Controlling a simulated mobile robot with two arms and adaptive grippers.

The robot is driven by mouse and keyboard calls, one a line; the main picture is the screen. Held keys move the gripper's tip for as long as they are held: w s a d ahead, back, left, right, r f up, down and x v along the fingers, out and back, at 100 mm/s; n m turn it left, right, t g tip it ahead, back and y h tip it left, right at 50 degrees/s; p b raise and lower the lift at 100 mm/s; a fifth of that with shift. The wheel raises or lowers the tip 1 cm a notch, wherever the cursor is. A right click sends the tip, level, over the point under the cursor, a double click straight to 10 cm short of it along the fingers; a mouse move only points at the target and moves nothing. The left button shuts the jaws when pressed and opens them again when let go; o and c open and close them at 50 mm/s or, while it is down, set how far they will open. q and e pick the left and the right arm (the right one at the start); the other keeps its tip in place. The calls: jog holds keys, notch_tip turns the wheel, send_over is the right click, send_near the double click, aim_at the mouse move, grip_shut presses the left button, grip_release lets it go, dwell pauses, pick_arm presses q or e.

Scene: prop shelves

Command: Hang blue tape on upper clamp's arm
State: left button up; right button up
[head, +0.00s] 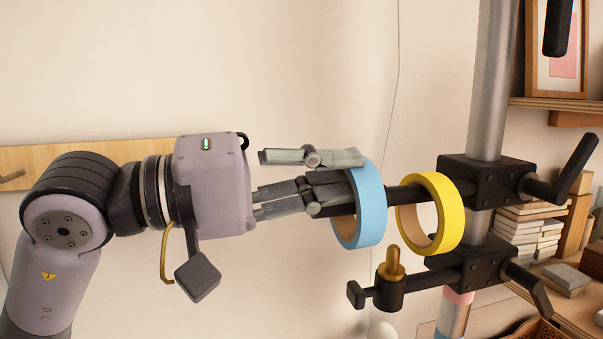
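The blue tape (374,212) is a ring around the black arm (385,196) of the upper clamp (482,178), near the arm's free end. My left gripper (352,170) comes from the left, its fingers close together at the top of the blue tape's rim. One finger lies above the rim and the other inside the ring; they look shut on it. The fingers hide part of the rim and arm, so I cannot tell whether the tape rests on the arm. My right gripper is not in view.
A yellow tape (450,215) hangs on the same arm, nearer the clamp body and apart from the blue tape. Below is a lower clamp (468,271) with an upright brass-coloured tip. The metal pole (490,85) stands behind. Shelves with stacked blocks (530,225) are at right.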

pick_arm(q)
jog(key=shift+o, duration=0.6)
jog(key=shift+s+a+f, duration=0.2)
jog(key=shift+a+f, duration=0.3)
jog(key=shift+f, duration=0.05)
jog(key=shift+s+a+f, duration=0.15)
jog(key=shift+a+f, duration=0.3)
jog(key=shift+f, duration=0.1)
jog(key=r+v, duration=0.2)
jog(key=v, duration=0.7)
jog(key=shift+a, duration=0.4)
jog(key=shift+s+a, duration=0.1)
